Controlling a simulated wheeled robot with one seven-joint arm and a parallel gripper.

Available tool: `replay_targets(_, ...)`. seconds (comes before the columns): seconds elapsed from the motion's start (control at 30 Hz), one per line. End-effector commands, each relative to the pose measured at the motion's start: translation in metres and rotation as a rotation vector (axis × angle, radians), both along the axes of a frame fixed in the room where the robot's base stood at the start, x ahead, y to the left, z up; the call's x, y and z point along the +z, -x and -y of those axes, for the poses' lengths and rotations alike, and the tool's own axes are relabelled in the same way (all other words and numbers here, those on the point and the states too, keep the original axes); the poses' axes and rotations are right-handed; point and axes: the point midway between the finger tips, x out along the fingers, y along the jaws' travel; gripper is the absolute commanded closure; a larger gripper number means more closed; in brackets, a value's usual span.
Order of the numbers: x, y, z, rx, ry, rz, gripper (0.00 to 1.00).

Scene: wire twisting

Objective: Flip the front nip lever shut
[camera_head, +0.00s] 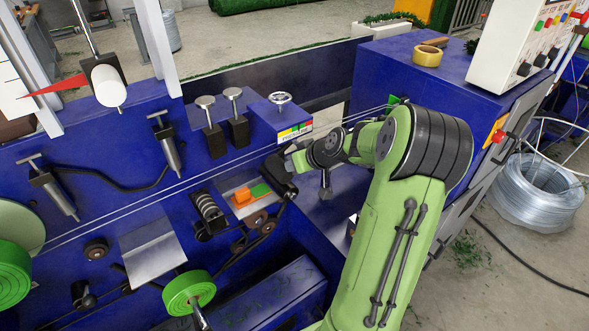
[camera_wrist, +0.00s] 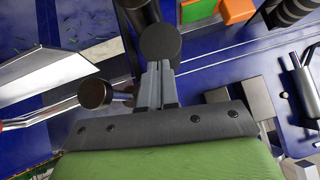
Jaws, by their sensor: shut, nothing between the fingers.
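My gripper (camera_wrist: 155,85) is shut and empty, its grey fingers together in the wrist view. Just beyond the fingertips is a dark round knob (camera_wrist: 160,42) on a dark arm, which looks like a nip lever; I cannot tell whether the fingers touch it. In the head view a black part (camera_head: 280,178), probably this lever, stands beside my wrist, right of the orange block (camera_head: 242,197). The fingertips are hard to make out there. Another dark round knob (camera_wrist: 95,93) on a bright rod is left of my fingers. I cannot tell which lever is the front one.
The blue machine carries a handwheel (camera_head: 280,98), knobbed posts (camera_head: 205,102), a spring roller (camera_head: 208,208) and a T-handled cylinder (camera_head: 168,148). Thin wires run across its face. A tape roll (camera_head: 427,55) lies on the cabinet. A wire coil (camera_head: 535,190) stands at right.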

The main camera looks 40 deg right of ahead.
Motion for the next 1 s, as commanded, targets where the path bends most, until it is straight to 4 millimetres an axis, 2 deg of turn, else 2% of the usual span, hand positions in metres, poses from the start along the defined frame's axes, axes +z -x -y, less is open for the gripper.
replay_targets(0.03,-0.0086,-0.0007,-0.0009,0.002,0.033,-0.003,1.0)
replay_targets(0.3,-0.0141,-0.0007,-0.0003,0.001,0.151,-0.015,1.0)
replay_targets(0.9,-0.0124,-0.0006,0.0004,0.001,0.188,-0.019,1.0)
replay_targets(1.0,-0.0073,-0.0022,-0.0003,0.001,0.189,-0.018,1.0)
